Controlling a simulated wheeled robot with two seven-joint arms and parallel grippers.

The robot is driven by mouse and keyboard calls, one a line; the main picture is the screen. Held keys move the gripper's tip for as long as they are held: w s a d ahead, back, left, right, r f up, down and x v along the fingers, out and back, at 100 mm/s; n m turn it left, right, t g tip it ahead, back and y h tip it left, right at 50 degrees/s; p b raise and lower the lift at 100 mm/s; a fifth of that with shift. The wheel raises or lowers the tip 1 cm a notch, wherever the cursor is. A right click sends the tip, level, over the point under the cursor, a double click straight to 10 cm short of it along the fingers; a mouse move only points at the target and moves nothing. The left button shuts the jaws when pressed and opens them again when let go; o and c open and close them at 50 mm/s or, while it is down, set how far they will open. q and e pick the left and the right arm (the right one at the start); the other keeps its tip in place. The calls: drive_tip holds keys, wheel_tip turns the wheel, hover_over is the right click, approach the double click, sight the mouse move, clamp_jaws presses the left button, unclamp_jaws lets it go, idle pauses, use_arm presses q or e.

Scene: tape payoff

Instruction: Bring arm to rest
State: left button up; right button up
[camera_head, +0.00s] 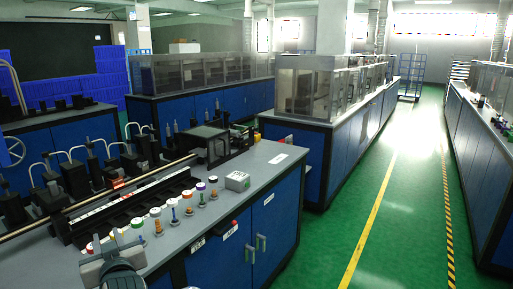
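My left gripper (104,262) shows at the bottom left, over the front edge of the grey-topped bench (262,172). It is grey and partly cut off by the lower picture edge. Its fingers are small and blend with the things behind, so I cannot tell whether it is open or shut, and I see nothing clearly held. My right gripper is not in view. A row of several small tape reels or posts with white and coloured tops (157,221) stands along the bench just beyond the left gripper. A small white box (238,181) sits to the right of that row.
A long black machine rail (130,199) lies behind the row, with a dark box-shaped unit (208,146) at its far end. Blue cabinets with glass enclosures (310,88) stand farther back. The green floor (405,195) with yellow lines is clear on the right.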

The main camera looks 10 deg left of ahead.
use_arm(q)
drive_tip(key=s+d+f+m+g+h, duration=0.1)
drive_tip(key=s+d+f+m+h, duration=0.15)
drive_tip(key=f, duration=0.45)
drive_tip(key=s+d+f+m+h, duration=0.2)
drive_tip(key=s+d+f, duration=0.1)
drive_tip(key=f, duration=0.4)
drive_tip(key=s+d+f+m+g+h, duration=0.25)
drive_tip(key=s+d+f, duration=0.35)
drive_tip(key=s, duration=0.4)
drive_tip(key=s+d+f+m+g+h, duration=0.1)
drive_tip(key=s+d+f+g+h, duration=0.2)
drive_tip(key=s+f, duration=0.5)
drive_tip(key=s+d+f+m+g+h, duration=0.1)
drive_tip(key=s+d+f+m+g, duration=0.1)
drive_tip(key=s+d+f, duration=0.65)
drive_tip(key=s+f+x, duration=0.1)
drive_tip(key=s+x, duration=0.2)
drive_tip(key=x, duration=1.4)
wheel_tip(320, 180, down, 16)
drive_tip(key=s+d+t+h+b, duration=0.1)
drive_tip(key=s, duration=0.2)
drive_tip(key=shift+r+m+t, duration=0.2)
drive_tip(key=shift+m+t, duration=0.15)
drive_tip(key=shift+m, duration=0.05)
